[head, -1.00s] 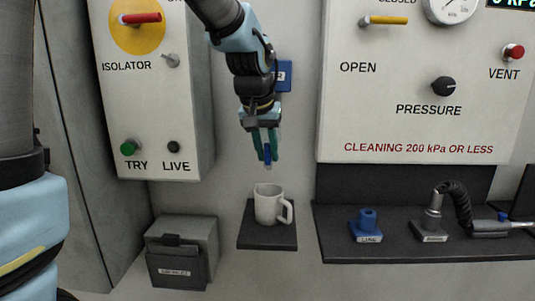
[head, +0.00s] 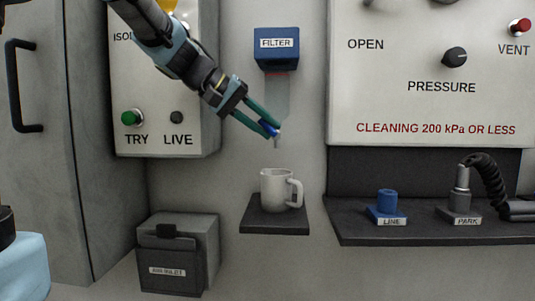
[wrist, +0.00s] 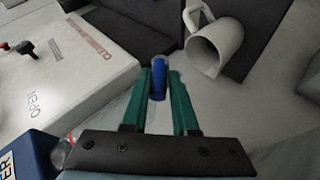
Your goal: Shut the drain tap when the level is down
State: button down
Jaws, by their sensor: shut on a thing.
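The filter has a blue head (head: 276,50) labelled FILTER on the wall, with a clear greyish bowl (head: 279,95) below it. A red line shows near the bowl's top; I cannot make out a liquid level. The blue drain tap (head: 269,129) is at the bowl's bottom, above a short pale spout. My gripper (head: 266,126) reaches in slanted from the upper left and is shut on the tap. In the wrist view the blue tap (wrist: 158,80) sits between my green fingers. A white mug (head: 278,190) stands upright below the spout, apart from it.
The mug stands on a dark shelf (head: 262,221). A panel with TRY and LIVE buttons (head: 160,100) is behind my arm. The PRESSURE panel (head: 430,85) is at right, above a ledge (head: 365,236) with LINE and PARK fittings. A grey box (head: 178,255) is lower left.

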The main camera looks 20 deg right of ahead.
jog(key=n+h+b, duration=0.1)
jog(key=h+b, duration=0.1)
jog(key=b, duration=0.4)
jog(key=f+g+h+b, duration=0.1)
jog(key=h+b, duration=0.2)
jog(key=b, duration=0.3)
jog(key=f+n+h+b, duration=0.1)
jog(key=h+b, duration=0.2)
jog(key=b, duration=0.3)
jog(key=shift+a+f+n+g, duration=0.25)
jog(key=shift+n+g, duration=0.05)
jog(key=shift+r, duration=0.15)
jog(key=c, duration=0.8)
grip_release()
jog(key=shift+w, duration=0.1)
jog(key=shift+o, duration=0.2)
jog(key=shift+a, duration=0.15)
